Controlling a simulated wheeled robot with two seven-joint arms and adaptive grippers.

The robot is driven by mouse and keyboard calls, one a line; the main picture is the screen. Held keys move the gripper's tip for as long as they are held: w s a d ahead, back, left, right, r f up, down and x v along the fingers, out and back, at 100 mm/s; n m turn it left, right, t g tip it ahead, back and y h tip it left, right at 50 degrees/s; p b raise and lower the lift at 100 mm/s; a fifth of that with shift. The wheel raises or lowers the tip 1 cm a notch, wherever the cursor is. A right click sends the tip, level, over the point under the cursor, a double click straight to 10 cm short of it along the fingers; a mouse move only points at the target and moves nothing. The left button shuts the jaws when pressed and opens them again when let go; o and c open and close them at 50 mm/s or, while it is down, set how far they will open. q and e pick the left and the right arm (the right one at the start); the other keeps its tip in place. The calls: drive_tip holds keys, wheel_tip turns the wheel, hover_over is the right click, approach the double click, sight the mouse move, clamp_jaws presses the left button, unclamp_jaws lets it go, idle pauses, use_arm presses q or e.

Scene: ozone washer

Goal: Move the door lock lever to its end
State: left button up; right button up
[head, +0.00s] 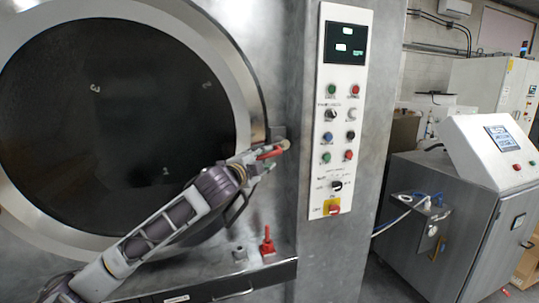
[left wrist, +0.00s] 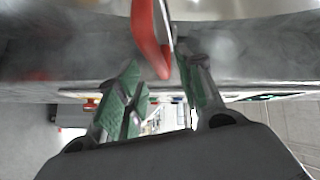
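The door lock lever (head: 271,153) has a red handle and sits at the right edge of the large round door (head: 110,110). My left gripper (head: 262,161) is at this lever, its arm reaching up from the lower left across the door. In the left wrist view the red lever (left wrist: 147,38) comes down from the top and its tip lies between the two green-padded fingers of my left gripper (left wrist: 165,66). The fingers are apart, with a gap on the left side; whether the right finger touches the lever I cannot tell. My right gripper is not in view.
A second red lever (head: 267,242) stands on the ledge below the door. A white control panel (head: 338,115) with buttons and a screen is right of the door. A metal cabinet with a tilted console (head: 495,150) stands further right, with open floor between.

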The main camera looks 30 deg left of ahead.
sight(268, 156)
use_arm(q)
drive_tip(key=shift+w, duration=0.95)
drive_tip(key=shift+w+a+p, duration=0.15)
drive_tip(key=shift+w+p, duration=0.25)
drive_tip(key=shift+w, duration=0.95)
drive_tip(key=shift+c, duration=0.2)
clamp_jaws()
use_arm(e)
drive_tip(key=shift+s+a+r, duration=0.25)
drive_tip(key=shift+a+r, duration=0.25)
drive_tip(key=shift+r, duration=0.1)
